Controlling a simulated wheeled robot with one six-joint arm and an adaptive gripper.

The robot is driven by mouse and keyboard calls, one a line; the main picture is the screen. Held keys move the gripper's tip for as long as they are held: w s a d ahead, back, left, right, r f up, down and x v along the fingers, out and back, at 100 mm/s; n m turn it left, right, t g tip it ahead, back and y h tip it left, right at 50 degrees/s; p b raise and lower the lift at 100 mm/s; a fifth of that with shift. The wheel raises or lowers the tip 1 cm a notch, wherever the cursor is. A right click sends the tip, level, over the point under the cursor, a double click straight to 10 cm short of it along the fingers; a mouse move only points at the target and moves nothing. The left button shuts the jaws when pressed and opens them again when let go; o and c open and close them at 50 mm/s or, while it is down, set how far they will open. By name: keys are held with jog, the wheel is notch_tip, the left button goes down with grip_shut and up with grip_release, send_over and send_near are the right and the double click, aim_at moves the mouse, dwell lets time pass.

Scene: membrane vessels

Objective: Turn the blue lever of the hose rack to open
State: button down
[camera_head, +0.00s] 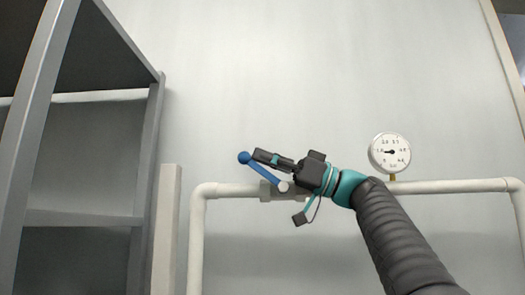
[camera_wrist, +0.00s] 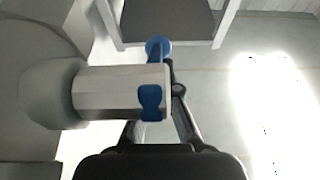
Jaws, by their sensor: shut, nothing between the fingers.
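The blue lever (camera_head: 262,171) sits on a grey valve (camera_head: 268,192) in the white pipe, in the head view. It slants up and to the left and ends in a round blue knob (camera_head: 244,157). My gripper (camera_head: 257,155) is shut and empty, its tip close beside the knob on the right. I cannot tell whether it touches the lever. In the wrist view the lever (camera_wrist: 151,97) crosses the grey valve body (camera_wrist: 118,90), with its knob (camera_wrist: 158,47) beyond. The fingers (camera_wrist: 176,92) show just to the right of it, and their tips are partly hidden.
A white pipe (camera_head: 450,186) runs across the wall and bends down at both ends. A round pressure gauge (camera_head: 389,152) stands on it right of my gripper. A grey shelf rack (camera_head: 148,150) stands at left. The wall above the pipe is clear.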

jog(key=shift+a+f+h, duration=0.25)
jog(key=shift+a+h, duration=0.1)
jog(key=shift+h, duration=0.35)
dwell(0.3)
